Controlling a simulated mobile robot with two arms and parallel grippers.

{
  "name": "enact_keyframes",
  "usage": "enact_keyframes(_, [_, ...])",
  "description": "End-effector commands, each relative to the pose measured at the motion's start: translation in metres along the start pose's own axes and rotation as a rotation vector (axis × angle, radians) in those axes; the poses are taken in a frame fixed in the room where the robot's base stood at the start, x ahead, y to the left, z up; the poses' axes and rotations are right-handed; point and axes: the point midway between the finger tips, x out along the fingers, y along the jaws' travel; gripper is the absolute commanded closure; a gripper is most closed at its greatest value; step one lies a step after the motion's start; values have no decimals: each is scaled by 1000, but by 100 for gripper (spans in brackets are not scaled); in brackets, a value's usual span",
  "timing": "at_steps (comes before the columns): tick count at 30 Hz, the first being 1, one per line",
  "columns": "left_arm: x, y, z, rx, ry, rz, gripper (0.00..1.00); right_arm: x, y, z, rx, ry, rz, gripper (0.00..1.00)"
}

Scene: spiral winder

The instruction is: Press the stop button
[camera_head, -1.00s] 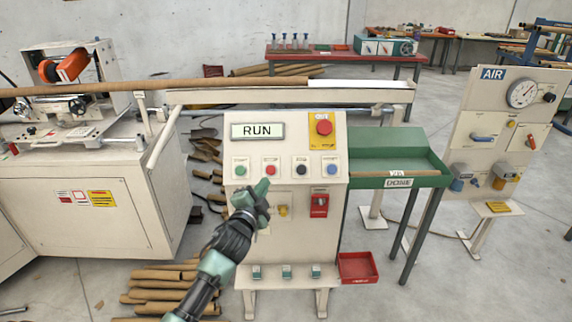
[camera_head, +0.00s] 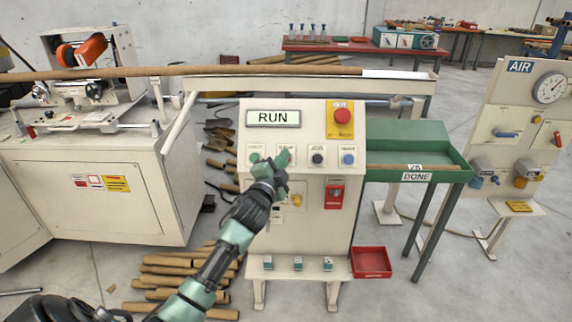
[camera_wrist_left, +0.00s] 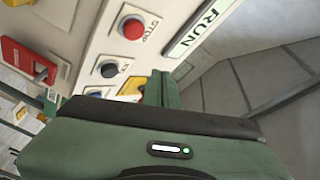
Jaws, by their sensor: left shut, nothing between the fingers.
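The stop button (camera_wrist_left: 132,28) is round and red, labelled STOP, and shows uncovered in the left wrist view. In the head view my left gripper (camera_head: 284,157) covers it. My left gripper is shut and empty, its fingertips in front of the button row on the cream control panel (camera_head: 320,225). In the left wrist view the closed fingers (camera_wrist_left: 161,88) point at the panel, apart from the red button in the picture. No contact can be made out. The display (camera_head: 273,118) reads RUN. My right gripper is out of view.
A green button (camera_head: 254,158), a black button (camera_head: 318,159) and a blue button (camera_head: 348,159) share the row. A large red mushroom button (camera_head: 343,116) on yellow sits above. A red switch (camera_head: 334,196) is below. A green DONE tray (camera_head: 417,147) stands to the right.

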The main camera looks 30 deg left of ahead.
Motion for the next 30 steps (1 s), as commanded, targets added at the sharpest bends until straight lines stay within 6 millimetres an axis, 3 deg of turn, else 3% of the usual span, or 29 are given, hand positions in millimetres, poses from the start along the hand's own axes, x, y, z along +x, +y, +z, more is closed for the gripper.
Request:
enact_keyframes(1, [6,10,7,1,1,-1,100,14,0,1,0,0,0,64])
enact_keyframes(9, [30,24,23,0,1,-1,100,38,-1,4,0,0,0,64])
enact_keyframes(30, [39,28,28,0,0,0,100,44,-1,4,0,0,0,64])
